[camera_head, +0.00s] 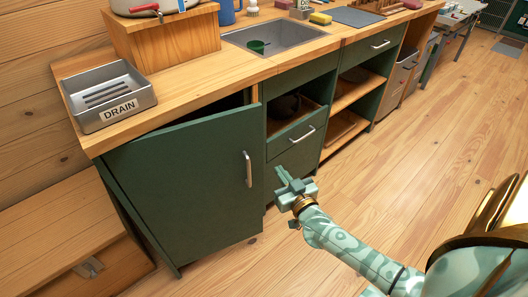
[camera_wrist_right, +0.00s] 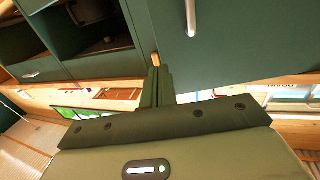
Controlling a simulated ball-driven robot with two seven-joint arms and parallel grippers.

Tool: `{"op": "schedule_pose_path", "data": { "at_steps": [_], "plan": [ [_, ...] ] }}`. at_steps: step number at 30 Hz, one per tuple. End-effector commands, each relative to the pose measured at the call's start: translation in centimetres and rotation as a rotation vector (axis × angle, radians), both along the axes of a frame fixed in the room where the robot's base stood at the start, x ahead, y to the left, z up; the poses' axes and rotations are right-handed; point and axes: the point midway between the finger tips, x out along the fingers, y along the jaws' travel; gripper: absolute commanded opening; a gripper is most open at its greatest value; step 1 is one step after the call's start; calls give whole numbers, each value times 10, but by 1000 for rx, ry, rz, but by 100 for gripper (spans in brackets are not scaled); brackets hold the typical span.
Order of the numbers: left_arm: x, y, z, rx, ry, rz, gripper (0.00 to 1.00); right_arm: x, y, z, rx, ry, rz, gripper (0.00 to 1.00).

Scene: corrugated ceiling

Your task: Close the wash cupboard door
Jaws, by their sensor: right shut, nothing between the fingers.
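The wash cupboard door (camera_head: 195,180) is a dark green panel with an upright silver handle (camera_head: 248,168) near its right edge. It stands ajar, swung out from the counter, with a dark gap above its top edge. The door also fills the upper right of the right wrist view (camera_wrist_right: 240,45). My right gripper (camera_head: 281,174) is shut and empty, just right of the door's handle edge. In the wrist view its fingers (camera_wrist_right: 157,85) point toward the door's edge; I cannot tell whether they touch it. My left gripper is not in view.
A grey DRAIN tray (camera_head: 110,100) sits on the wooden counter above the door. A sink (camera_head: 280,40) and green drawers (camera_head: 295,140) are to the right. A wooden chest (camera_head: 75,245) stands left of the door. The floor (camera_head: 400,160) at right is clear.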

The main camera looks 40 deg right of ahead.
Motion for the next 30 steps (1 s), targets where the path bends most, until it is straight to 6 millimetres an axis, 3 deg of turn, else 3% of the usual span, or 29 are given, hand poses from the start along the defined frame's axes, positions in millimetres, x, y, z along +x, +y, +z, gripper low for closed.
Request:
{"op": "schedule_pose_path", "data": {
  "at_steps": [9, 15, 21, 30],
  "plan": [
    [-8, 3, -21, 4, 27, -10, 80, 68, -13, -4, -1, 0, -1, 0],
    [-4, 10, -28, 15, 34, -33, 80, 96, -20, -3, -1, 1, -2, 0],
    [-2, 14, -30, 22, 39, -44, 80, 106, -21, -1, -2, 0, -1, 0],
    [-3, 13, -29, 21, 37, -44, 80, 107, -22, 0, -1, 0, -1, 0]
  ]
}}
